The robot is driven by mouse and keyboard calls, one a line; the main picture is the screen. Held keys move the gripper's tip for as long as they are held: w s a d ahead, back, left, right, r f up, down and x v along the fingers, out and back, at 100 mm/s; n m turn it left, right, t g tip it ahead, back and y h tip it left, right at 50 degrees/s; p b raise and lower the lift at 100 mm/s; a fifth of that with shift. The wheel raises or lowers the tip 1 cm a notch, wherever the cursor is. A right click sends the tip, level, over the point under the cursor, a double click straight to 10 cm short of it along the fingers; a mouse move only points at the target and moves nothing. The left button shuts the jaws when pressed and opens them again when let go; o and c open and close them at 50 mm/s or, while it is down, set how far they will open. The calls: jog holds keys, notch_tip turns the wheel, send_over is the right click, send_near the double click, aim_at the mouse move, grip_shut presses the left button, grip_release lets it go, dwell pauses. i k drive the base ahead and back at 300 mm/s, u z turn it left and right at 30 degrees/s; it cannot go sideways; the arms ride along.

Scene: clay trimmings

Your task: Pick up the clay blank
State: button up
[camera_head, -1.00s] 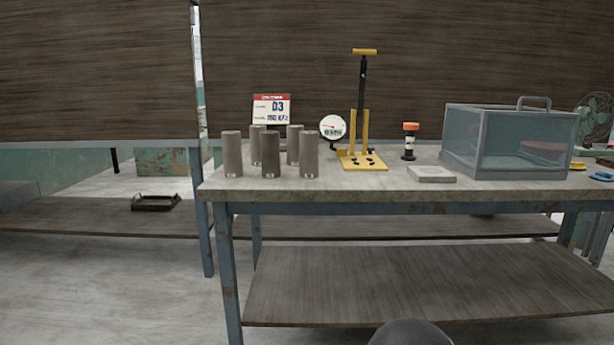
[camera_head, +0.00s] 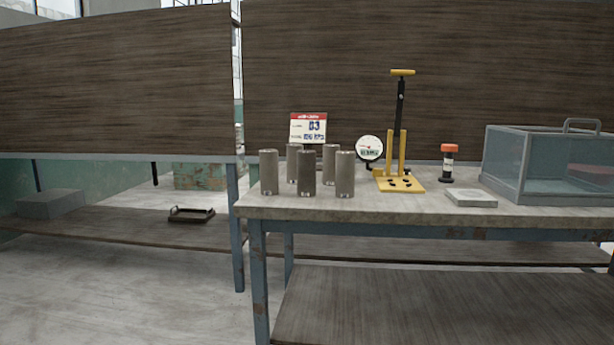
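I cannot tell for sure which thing is the clay blank. Several upright grey cylinders (camera_head: 345,174) stand close together at the left end of the workbench (camera_head: 420,207); one of them (camera_head: 306,174) is darker. A flat pale grey slab (camera_head: 471,198) lies near the bench's front edge, right of the yellow-based press. A larger grey block (camera_head: 50,204) sits on the low wooden shelf at the far left. My gripper is not in view.
On the bench stand a sign marked D3 (camera_head: 308,127), a round gauge (camera_head: 369,148), a yellow and black press (camera_head: 399,150), an orange-topped bottle (camera_head: 448,162) and a clear-walled box (camera_head: 552,165). A dark tray (camera_head: 191,214) lies on the left shelf. Floor at lower left is clear.

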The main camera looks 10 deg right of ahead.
aim_at(306, 159)
jog(key=z, duration=0.9)
jog(key=i, duration=1.45)
jog(key=u, duration=2.65)
